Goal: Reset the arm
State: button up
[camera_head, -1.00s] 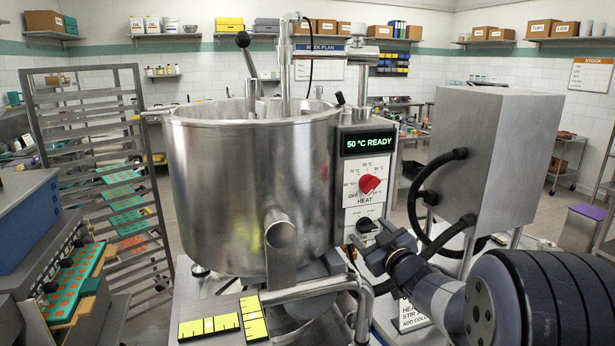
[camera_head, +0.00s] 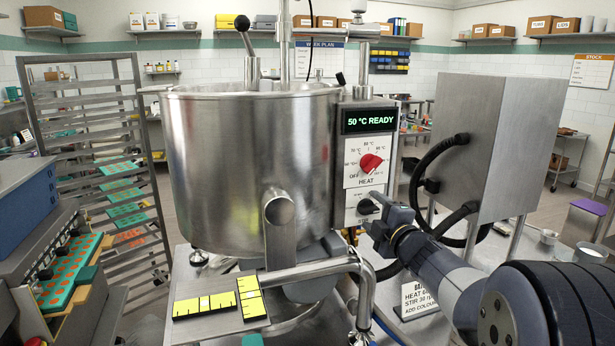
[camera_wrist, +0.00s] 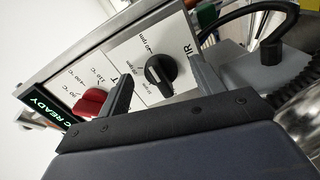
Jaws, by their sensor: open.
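The control panel (camera_head: 367,160) on the kettle's right side shows "50 °C READY" in green. Its red HEAT knob (camera_head: 371,163) also shows in the wrist view (camera_wrist: 90,103). Below it is the black STIR knob (camera_head: 367,207). My gripper (camera_head: 375,210) is at the STIR knob in the head view, with its fingertips partly overlapping it. In the wrist view, my open gripper (camera_wrist: 163,84) has one finger on each side of the STIR knob (camera_wrist: 160,70). Gaps show between the knob and both fingers. Whether the fingertips reach past its face is unclear.
The large steel kettle (camera_head: 250,170) stands left of the panel, with an outlet pipe (camera_head: 315,285) below. A steel box (camera_head: 475,150) with black hoses stands close on the right. A tray rack (camera_head: 95,150) and a blue-topped machine (camera_head: 30,200) are at the left.

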jog(key=n+b, duration=0.1)
jog(key=n, duration=0.3)
jog(key=shift+r+n+b, duration=0.15)
jog(key=shift+n+b, duration=0.35)
jog(key=shift+n, duration=0.7)
